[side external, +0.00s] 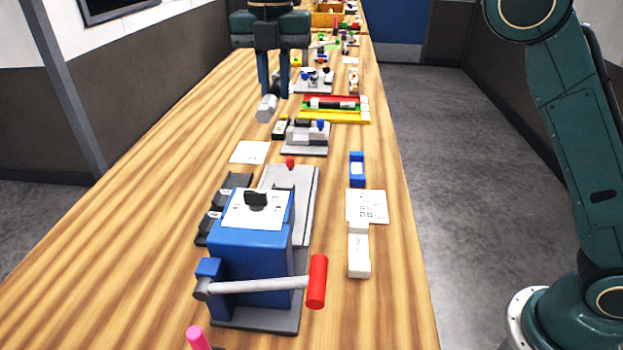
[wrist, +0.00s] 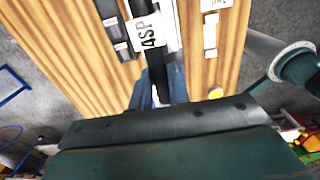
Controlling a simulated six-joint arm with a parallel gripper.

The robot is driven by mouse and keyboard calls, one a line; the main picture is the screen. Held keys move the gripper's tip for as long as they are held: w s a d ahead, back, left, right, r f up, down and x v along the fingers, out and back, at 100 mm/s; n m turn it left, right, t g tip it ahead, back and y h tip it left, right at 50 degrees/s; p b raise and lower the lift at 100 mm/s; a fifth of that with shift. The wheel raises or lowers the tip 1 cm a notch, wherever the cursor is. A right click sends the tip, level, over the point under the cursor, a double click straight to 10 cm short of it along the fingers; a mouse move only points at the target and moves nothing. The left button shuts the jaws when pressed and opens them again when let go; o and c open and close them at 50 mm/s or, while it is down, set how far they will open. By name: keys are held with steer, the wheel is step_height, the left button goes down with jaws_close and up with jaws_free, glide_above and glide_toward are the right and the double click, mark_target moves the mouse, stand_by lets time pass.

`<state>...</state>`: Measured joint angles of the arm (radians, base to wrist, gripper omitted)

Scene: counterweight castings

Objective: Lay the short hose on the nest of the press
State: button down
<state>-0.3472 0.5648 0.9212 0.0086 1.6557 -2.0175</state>
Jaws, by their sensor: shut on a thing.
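The press (side external: 252,255) stands in the near part of the bench, a blue body with a grey lever and red grip, on a dark base. A white card with a black piece lies on its top. A long grey bed reaches behind it; I cannot tell which part is the nest. My gripper (side external: 272,88) hangs over the bench, above and beyond the press, shut on what appears to be the short hose. In the wrist view, a black length of the hose (wrist: 155,75) runs up from the fingers by a "4SP" label.
Black blocks (side external: 213,222) lie left of the press. A white box (side external: 358,252), a printed sheet (side external: 367,206) and a blue block (side external: 357,168) lie to its right. A grey fixture (side external: 305,137) and red-yellow tray (side external: 335,108) stand beyond. Bench at left is clear.

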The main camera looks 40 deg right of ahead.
steer(key=shift+w+a+f, duration=0.25)
steer(key=shift+w, duration=0.2)
step_height(320, 180, down, 16)
stand_by(0.6)
steer(key=shift+f, duration=0.15)
steer(key=shift+f, duration=2.65)
steer(key=shift+f, duration=0.7)
stand_by(0.5)
steer(key=c, duration=1.3)
jaws_free()
steer(key=shift+o, duration=0.2)
steer(key=shift+r, duration=0.15)
step_height(320, 180, up, 7)
